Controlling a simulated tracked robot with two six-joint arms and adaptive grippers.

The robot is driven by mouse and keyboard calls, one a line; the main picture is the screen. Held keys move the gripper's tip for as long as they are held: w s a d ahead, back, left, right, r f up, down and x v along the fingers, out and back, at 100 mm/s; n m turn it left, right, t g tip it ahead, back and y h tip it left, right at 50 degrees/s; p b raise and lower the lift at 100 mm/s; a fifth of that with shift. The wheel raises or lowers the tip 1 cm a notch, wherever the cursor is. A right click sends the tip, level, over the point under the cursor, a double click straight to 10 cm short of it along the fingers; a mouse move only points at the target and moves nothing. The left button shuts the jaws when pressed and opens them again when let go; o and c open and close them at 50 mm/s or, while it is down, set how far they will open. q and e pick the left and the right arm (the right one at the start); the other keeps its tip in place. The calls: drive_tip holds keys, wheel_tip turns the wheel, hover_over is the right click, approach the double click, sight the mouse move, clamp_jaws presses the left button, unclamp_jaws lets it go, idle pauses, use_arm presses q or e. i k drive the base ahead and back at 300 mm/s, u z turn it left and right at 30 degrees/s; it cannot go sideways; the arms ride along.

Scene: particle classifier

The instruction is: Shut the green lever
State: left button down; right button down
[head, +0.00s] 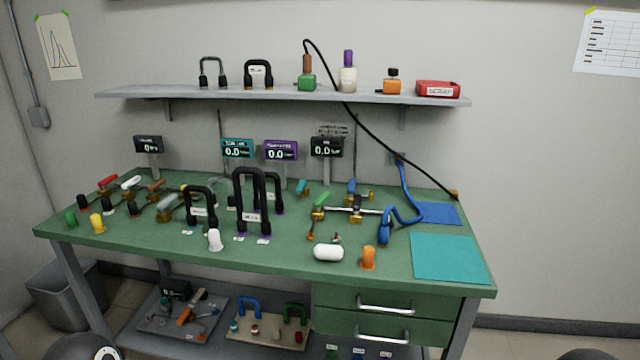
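The green lever (321,199) is a small green handle on a brass valve body near the middle right of the green-topped bench (290,262). It slants up to the right above the brass fitting (318,213). At this size I cannot tell whether the valve is open or shut. Neither gripper shows; only dark rounded parts, which look like my arms, reach into the bottom left and bottom right corners.
A blue-handled valve (351,188), a metal pipe (352,209) and a blue hose (408,216) lie right of the green lever. Tall black handles (250,172) stand to its left. A white capsule (328,253) and an orange knob (368,257) stand in front.

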sight(320, 201)
drive_tip(key=u, duration=0.2)
drive_tip(key=i, duration=0.6)
drive_tip(key=u, duration=0.65)
